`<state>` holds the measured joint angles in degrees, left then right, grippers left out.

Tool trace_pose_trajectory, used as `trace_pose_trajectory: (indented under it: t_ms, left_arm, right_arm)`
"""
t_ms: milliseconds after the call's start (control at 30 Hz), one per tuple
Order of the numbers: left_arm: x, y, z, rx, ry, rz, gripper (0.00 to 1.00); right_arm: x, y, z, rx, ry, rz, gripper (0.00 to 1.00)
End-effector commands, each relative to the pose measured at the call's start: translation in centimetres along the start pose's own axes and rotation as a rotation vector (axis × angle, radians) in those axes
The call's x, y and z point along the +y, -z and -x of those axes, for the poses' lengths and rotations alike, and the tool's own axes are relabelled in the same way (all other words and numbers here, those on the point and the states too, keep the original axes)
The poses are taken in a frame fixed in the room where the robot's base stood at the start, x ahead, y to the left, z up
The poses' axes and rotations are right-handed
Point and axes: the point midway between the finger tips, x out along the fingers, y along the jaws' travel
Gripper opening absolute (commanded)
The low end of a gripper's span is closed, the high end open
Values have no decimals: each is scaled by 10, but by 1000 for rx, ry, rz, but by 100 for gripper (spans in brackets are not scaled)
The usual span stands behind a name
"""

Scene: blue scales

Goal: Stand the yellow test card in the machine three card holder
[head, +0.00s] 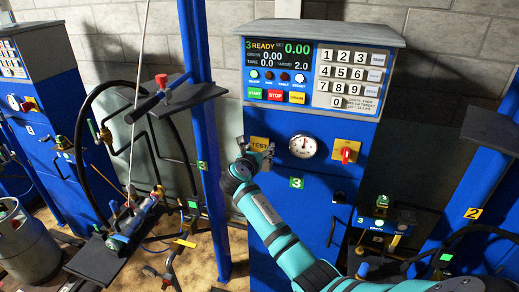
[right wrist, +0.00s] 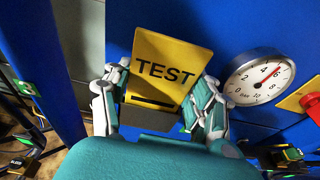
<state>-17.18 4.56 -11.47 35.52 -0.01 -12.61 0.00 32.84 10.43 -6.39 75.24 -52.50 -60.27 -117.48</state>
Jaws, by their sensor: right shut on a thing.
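The yellow test card (head: 260,144), marked TEST, is upright at the blue front of machine three (head: 310,222), left of the gauge. In the right wrist view the card (right wrist: 170,50) tilts slightly, with a black strip near its lower edge. My right gripper (head: 258,156) is shut on the card, with one finger at each side edge; it also shows in the right wrist view (right wrist: 158,104). I cannot make out the card holder, nor whether the card touches the machine. My left gripper is not in view.
A round gauge (head: 303,146) and a red knob on a yellow plate (head: 347,152) sit right of the card. The control panel (head: 322,75) juts out above. A blue post (head: 205,150) and a hose stand (head: 150,110) are at the left.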

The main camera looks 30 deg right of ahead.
Motion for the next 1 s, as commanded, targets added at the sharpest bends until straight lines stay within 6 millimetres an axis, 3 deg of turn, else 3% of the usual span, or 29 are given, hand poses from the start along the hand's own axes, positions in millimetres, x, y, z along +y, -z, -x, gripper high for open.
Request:
trace_pose_trajectory:
  t_ms: [833, 867, 1000]
  left_arm:
    - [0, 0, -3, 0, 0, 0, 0]
    - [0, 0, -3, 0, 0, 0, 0]
    - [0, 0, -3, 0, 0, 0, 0]
  right_arm:
    - [0, 13, -3, 2, 1, 0, 33]
    - [0, 13, -3, 2, 1, 1, 61]
    - [0, 14, -3, 3, 1, 1, 80]
